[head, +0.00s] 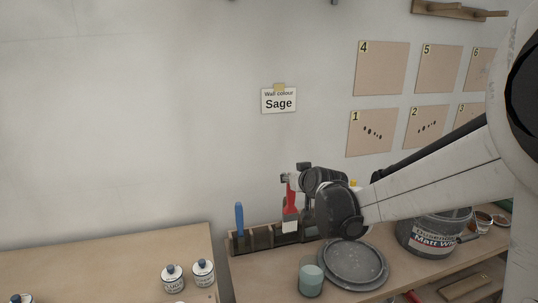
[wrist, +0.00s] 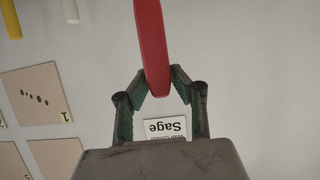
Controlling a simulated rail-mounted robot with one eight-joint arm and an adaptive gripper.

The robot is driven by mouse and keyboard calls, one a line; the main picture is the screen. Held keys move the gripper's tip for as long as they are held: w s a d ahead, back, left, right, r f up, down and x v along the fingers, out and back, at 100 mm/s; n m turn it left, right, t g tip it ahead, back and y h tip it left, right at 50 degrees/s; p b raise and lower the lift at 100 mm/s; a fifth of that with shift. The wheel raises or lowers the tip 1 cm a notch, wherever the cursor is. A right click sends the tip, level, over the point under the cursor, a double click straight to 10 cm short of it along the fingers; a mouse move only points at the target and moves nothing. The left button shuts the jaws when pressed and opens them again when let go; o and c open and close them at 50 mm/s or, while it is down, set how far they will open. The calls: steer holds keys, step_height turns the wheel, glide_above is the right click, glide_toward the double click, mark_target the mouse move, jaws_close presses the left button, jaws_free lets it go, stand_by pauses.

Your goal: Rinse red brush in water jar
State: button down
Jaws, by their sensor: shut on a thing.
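The red brush (head: 290,208) hangs upright with its pale head down, at the wooden brush rack (head: 262,240) in the head view. I cannot tell whether its lower end is clear of the rack slot. My gripper (head: 289,180) is shut on the upper part of its handle. In the wrist view the red handle (wrist: 152,35) runs between the two fingertips of my gripper (wrist: 156,88). The water jar (head: 311,280), a glass with pale green content, stands on the bench in front of the rack, below and slightly right of the brush.
A blue brush (head: 239,219) stands in the rack's left end. Grey round plates (head: 354,264) lie right of the jar, with a paint tin (head: 432,235) beyond. Two lidded white pots (head: 173,278) stand on the left table. A "Sage" card (head: 279,101) hangs on the wall.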

steer(key=s+d+p, duration=0.4)
steer(key=s+d, duration=0.3)
steer(key=s, duration=0.4)
step_height(320, 180, down, 10)
steer(key=b, duration=0.9)
steer(key=shift+s+f, duration=0.15)
steer(key=shift+f, duration=0.1)
steer(key=c, duration=2.1)
jaws_free()
jaws_close()
steer(key=shift+f+b, duration=2.45)
steer(key=shift+f, duration=0.05)
steer(key=shift+s+f+b, duration=0.15)
steer(key=shift+f+b, duration=0.1)
steer(key=shift+b, duration=0.3)
